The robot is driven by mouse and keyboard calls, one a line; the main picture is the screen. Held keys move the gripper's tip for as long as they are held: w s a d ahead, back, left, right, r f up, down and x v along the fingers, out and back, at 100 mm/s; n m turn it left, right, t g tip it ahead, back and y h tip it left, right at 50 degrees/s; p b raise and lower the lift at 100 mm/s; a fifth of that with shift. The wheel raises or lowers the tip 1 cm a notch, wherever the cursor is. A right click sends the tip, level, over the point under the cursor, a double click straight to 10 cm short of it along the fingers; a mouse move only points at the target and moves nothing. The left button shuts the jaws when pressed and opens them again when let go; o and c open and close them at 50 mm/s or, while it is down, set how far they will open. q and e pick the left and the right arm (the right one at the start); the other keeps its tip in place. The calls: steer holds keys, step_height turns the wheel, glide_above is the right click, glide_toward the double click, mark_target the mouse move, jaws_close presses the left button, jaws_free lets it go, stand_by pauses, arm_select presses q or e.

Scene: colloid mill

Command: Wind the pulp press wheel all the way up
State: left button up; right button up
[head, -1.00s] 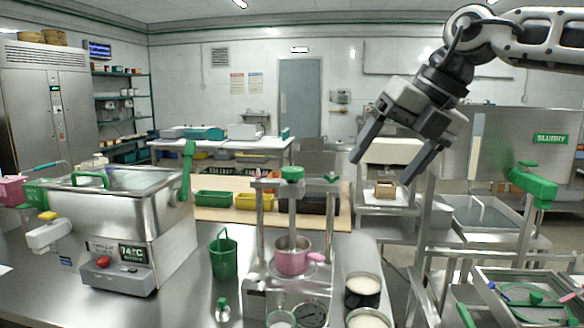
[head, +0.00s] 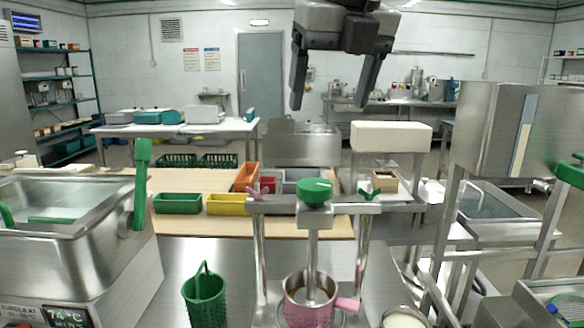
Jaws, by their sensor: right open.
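The pulp press (head: 268,206) is a metal frame with two posts and a crossbar, in the lower middle of the head view. Its green wheel (head: 314,191) sits on top of a vertical screw at the middle of the crossbar. A pink pot (head: 311,301) with a side handle stands under the screw, whose lower end goes down into the pot. My right gripper (head: 330,106) hangs above the wheel in the picture, fingers pointing down, open and empty, apart from the wheel. My left gripper is not in view.
A steel tank (head: 60,215) with a green lever stands at left. A green basket (head: 204,297) stands left of the press. Behind it are a yellow bin (head: 229,204) and a green bin (head: 178,203). A steel stand with a panel (head: 500,130) rises at right.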

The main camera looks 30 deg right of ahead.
glide_toward(315, 184)
steer(key=x, duration=0.8)
steer(key=shift+w+f, duration=0.15)
steer(key=shift+f, duration=0.2)
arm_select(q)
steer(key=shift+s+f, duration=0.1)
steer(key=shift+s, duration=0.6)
arm_select(e)
steer(key=c, duration=1)
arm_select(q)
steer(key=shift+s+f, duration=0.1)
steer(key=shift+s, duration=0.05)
